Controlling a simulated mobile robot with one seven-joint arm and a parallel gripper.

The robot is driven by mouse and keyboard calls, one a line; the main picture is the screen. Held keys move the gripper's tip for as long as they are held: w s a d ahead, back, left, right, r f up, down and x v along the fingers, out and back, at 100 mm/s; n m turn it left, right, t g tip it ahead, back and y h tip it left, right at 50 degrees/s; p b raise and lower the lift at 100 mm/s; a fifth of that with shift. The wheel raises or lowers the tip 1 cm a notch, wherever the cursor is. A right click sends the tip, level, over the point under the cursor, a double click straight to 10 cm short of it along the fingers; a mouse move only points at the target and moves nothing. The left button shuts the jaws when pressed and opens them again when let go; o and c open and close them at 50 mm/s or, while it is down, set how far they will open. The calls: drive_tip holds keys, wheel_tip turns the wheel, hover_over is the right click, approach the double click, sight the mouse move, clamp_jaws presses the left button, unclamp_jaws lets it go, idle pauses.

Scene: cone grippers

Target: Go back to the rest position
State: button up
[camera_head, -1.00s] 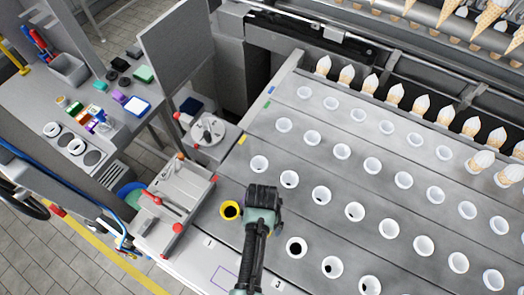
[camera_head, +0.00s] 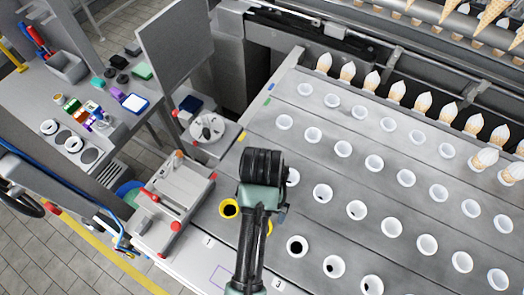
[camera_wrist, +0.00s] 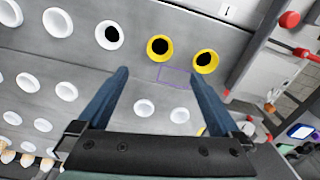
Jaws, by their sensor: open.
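My gripper (camera_wrist: 160,76) is open and empty. Two yellow-rimmed holes show in the wrist view, a middle one (camera_wrist: 159,47) and a right one (camera_wrist: 205,61). In the head view one yellow-rimmed hole (camera_head: 229,209) sits left of my arm, and the other is mostly hidden behind it.
Rows of white-rimmed holes (camera_head: 357,210) cover the panel. Ice-cream cones (camera_head: 397,93) line its back edge. A grey box with red knobs (camera_head: 172,196) stands left of the panel. A side table (camera_head: 95,165) with small coloured items is at the far left.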

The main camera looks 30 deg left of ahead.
idle(0.5)
drive_tip(key=w+r+t+y+b, duration=0.2)
drive_tip(key=w+r+t+b, duration=0.2)
drive_tip(key=w+r+t, duration=0.95)
drive_tip(key=w+d+r+t+b, duration=0.1)
drive_tip(key=w+d+r, duration=0.15)
drive_tip(key=r, duration=0.45)
drive_tip(key=w+d+r+b, duration=0.1)
drive_tip(key=w+r, duration=0.3)
drive_tip(key=r, duration=0.4)
drive_tip(key=s+d+r+t+b, duration=0.1)
drive_tip(key=s+r+t, duration=0.3)
drive_tip(key=r, duration=0.5)
drive_tip(key=s+d+r+m+t+h+b, duration=0.1)
drive_tip(key=s+d+r+t, duration=0.3)
drive_tip(key=r, duration=0.5)
drive_tip(key=s+d+r+t+h+b, duration=0.1)
drive_tip(key=s+r+t, duration=0.4)
drive_tip(key=r, duration=0.5)
drive_tip(key=shift+s+d+m, duration=0.3)
drive_tip(key=shift+s+d, duration=0.3)
drive_tip(key=shift+d, duration=0.2)
